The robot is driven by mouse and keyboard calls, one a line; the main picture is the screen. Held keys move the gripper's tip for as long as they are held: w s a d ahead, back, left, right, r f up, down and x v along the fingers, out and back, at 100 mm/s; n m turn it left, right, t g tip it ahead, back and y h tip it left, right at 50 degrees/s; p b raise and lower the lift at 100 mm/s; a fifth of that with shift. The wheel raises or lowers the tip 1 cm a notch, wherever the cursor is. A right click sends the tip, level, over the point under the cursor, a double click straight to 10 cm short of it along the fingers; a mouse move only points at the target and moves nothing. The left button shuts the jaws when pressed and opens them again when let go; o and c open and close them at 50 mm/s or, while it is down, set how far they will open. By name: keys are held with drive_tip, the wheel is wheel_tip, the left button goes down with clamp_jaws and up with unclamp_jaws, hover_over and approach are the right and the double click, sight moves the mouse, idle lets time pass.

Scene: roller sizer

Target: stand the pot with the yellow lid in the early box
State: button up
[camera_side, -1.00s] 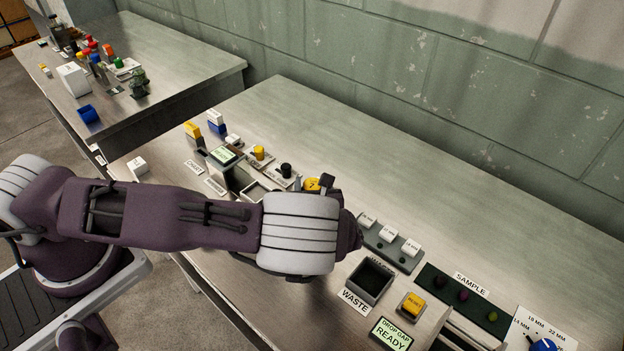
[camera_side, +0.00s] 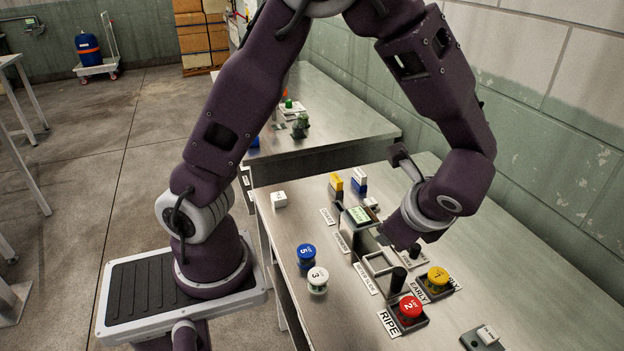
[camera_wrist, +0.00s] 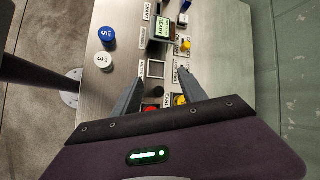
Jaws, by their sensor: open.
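The pot with the yellow lid (camera_side: 437,275), marked 1, stands upright in the dark early box (camera_side: 424,297), whose EARLY label shows beside it. My gripper (camera_side: 393,198) is open and empty, above the bench and apart from the pot, further back. In the wrist view my gripper (camera_wrist: 160,86) shows its two fingers spread apart with nothing between them.
A red-lidded pot (camera_side: 410,306) stands in the ripe box beside the early box. A blue-lidded pot (camera_side: 306,255) and a white-lidded pot (camera_side: 317,279) stand on the bench at left. A display unit (camera_side: 357,217) stands behind. The bench's right side is mostly clear.

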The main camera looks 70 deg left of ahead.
drive_tip(key=s+r+n+t+h, duration=0.3)
drive_tip(key=s+r+n+h, duration=0.4)
drive_tip(key=s+r+n, duration=0.6)
drive_tip(key=s, duration=0.3)
drive_tip(key=shift+s+a+r+n, duration=0.3)
drive_tip(key=shift+s+r, duration=0.05)
